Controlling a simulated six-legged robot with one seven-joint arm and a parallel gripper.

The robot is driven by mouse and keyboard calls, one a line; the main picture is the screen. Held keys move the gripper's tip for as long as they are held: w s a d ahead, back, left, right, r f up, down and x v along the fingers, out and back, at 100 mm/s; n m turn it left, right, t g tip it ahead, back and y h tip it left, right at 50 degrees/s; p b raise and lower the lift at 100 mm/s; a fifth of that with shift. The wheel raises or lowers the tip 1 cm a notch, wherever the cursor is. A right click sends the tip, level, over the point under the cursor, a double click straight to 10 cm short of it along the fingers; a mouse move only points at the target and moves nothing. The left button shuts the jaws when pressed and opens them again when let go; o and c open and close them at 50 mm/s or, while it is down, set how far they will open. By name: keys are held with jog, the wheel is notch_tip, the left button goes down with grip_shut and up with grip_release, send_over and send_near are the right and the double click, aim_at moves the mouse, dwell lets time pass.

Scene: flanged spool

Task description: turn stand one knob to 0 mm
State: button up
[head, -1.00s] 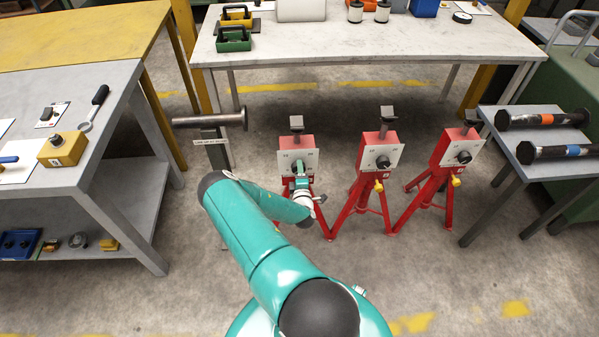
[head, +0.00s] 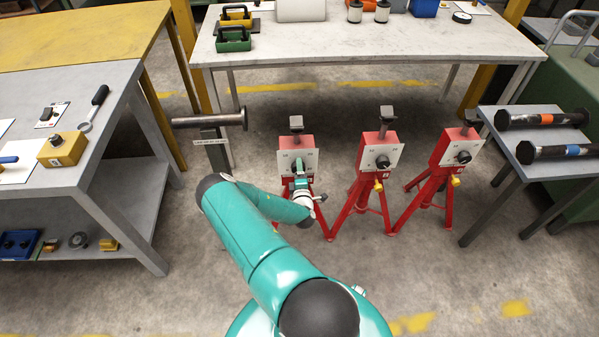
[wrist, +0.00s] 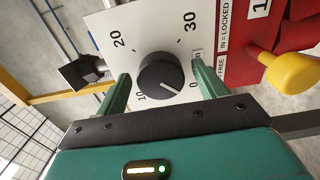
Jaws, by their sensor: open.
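Stand one (head: 310,146) is the leftmost of the red stands in the head view, with its white dial plate (wrist: 208,18) marked 0, 10, 20 and 30. In the wrist view its black round knob (wrist: 160,72) has a white pointer line aimed between 0 and 10. My gripper (wrist: 160,71) is open, with one green finger on each side of the knob. I cannot tell whether the fingers touch it.
A yellow lock knob (wrist: 290,72) sits right of the dial, beside text reading "IN = LOCKED". Two more red stands (head: 378,155) (head: 452,150) stand to the right. A grey bench (head: 100,165) is on the left.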

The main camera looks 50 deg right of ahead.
jog(key=v, duration=1.3)
jog(key=shift+s+a, duration=0.3)
